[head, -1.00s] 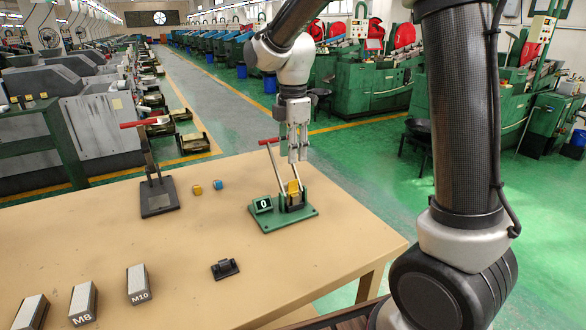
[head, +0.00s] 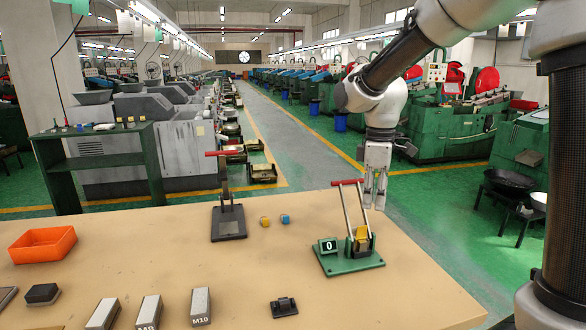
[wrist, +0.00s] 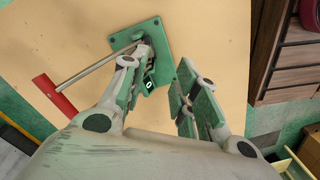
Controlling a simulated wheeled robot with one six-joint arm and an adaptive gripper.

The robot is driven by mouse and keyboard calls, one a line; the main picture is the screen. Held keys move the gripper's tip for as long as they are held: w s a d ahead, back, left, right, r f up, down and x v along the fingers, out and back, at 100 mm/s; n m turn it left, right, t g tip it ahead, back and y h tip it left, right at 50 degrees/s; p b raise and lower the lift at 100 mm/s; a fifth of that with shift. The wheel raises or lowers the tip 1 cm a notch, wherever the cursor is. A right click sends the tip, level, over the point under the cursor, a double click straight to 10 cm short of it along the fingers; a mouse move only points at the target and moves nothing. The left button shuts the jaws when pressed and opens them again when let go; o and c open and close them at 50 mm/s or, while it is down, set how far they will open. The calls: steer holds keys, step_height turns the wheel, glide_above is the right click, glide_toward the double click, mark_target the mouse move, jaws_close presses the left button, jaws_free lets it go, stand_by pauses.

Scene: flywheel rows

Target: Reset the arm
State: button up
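My gripper (head: 374,206) hangs empty, pointing down, above the back right of the green press (head: 352,262) on the table. In the wrist view the fingers (wrist: 158,72) stand apart with nothing between them. The press has a raised red-handled lever (head: 347,182), a small display reading 0 (head: 328,245) and a yellow piece (head: 362,235) seated in it. In the wrist view the press (wrist: 137,42) lies beyond the fingertips, partly hidden by the left finger. The red handle (wrist: 54,96) shows at left.
Machines line the hall behind.

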steer(key=s+d+r+m+t, duration=0.2)
steer(key=s+d+m, duration=0.4)
steer(key=s, duration=0.5)
steer(key=s+d+r+m+t, duration=0.2)
steer(key=s+d+r+m, duration=0.2)
steer(key=s+d+m, duration=0.3)
steer(key=s, duration=0.4)
steer(key=shift+d+t, duration=0.4)
